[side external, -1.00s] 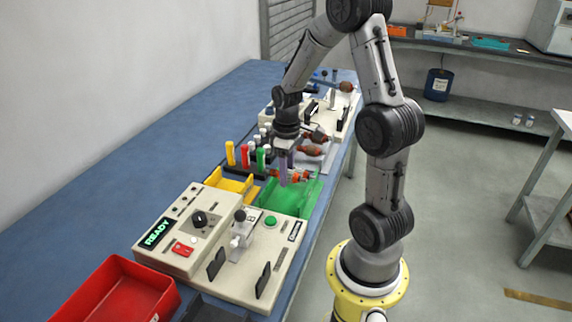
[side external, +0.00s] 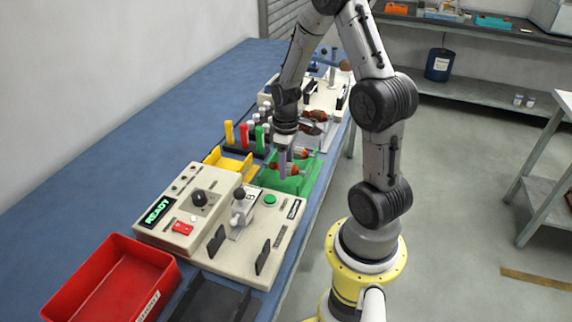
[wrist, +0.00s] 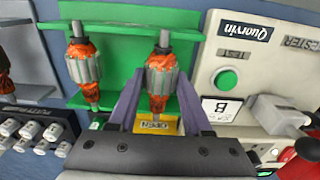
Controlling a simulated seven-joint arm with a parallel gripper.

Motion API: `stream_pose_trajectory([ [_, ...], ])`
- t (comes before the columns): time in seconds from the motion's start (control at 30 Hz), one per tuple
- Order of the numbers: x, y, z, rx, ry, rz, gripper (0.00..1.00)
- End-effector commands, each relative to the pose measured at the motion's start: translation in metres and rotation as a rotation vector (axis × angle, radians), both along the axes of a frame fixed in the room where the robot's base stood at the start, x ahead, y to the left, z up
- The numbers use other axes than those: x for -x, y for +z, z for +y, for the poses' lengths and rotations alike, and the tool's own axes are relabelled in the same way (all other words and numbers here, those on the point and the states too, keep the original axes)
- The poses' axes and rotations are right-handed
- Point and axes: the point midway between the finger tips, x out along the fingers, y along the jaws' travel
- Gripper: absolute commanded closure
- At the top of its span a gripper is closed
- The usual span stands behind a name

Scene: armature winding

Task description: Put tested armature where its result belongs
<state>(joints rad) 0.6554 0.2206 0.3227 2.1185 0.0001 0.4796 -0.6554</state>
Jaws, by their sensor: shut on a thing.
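My gripper (side external: 284,163) is over the green tray (side external: 308,178). It is shut on an orange-and-steel armature (side external: 276,167). In the wrist view the armature (wrist: 160,80) stands lengthwise between my two fingers (wrist: 157,112), over the green tray (wrist: 122,45). I cannot tell whether it touches the tray floor. A second armature (wrist: 84,68) lies in the same tray, to the left of the held one and roughly parallel to it. The tester (side external: 270,235), with a green button (side external: 269,199) and a lever clamp, shows READY on its display (side external: 158,210). Its cradle looks empty.
A yellow bin (side external: 228,160) sits beside the green tray. An empty red bin (side external: 108,285) stands at the near left. Yellow, red and green upright tubes (side external: 244,134) stand behind the yellow bin. More armatures (side external: 318,115) lie on a grey stand beyond the green tray.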

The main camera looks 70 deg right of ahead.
Motion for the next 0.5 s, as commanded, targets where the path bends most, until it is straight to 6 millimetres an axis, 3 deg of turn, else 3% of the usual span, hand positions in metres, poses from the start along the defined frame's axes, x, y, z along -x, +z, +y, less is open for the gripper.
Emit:
stream_pose_trajectory([
  [0.5,-0.0003,-0.0041,-0.0002,0.001,0.0,-0.001,1.0],
])
